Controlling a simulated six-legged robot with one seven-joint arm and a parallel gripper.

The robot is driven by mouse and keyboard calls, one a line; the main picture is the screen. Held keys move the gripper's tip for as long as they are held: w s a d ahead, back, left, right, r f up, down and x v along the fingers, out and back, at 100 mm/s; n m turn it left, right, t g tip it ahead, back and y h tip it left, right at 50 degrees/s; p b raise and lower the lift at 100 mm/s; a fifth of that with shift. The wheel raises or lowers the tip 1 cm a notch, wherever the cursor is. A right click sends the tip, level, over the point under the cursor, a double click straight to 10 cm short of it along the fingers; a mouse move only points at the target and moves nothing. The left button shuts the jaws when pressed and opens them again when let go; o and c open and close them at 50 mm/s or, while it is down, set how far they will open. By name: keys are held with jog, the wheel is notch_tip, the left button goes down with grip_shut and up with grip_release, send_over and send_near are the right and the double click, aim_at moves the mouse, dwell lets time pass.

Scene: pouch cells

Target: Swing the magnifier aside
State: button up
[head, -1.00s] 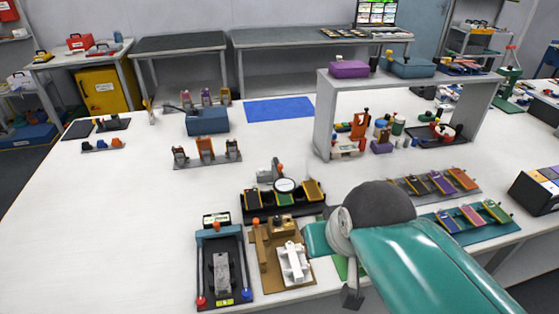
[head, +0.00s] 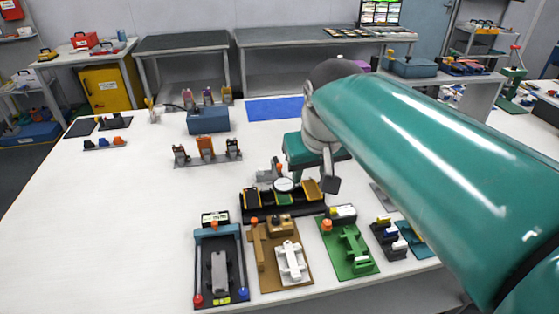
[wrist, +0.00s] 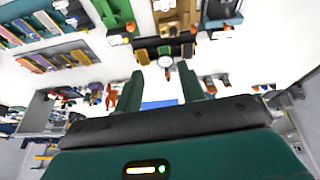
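The magnifier (head: 284,184) is a round pale lens with a dark rim. It stands over the middle of a black tray (head: 262,209) holding yellow-topped cells, with a grey and orange post just behind it. In the wrist view the magnifier (wrist: 166,62) appears beyond my fingertips, roughly between them. My gripper (wrist: 158,82) is open, its two green fingers well apart with nothing between them. In the head view my arm reaches in from the right, ending just behind and right of the magnifier; the fingers cannot be made out there. I see no contact with the magnifier.
Fixture boards stand in front of the tray: a black frame (head: 220,270), a brown board (head: 282,262) and a green board (head: 347,248). A clamp row (head: 207,155) and a blue box (head: 208,119) lie behind.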

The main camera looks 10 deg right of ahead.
jog(key=w+r+g, duration=0.1)
jog(key=w+r, duration=0.1)
jog(key=w, duration=0.7)
jog(key=n+g, duration=0.2)
jog(key=g, duration=0.1)
send_over(279, 164)
notch_tip(279, 164, down, 12)
notch_tip(279, 164, down, 14)
jog(key=shift+d+r, duration=0.1)
jog(key=shift+r, duration=0.15)
grip_shut()
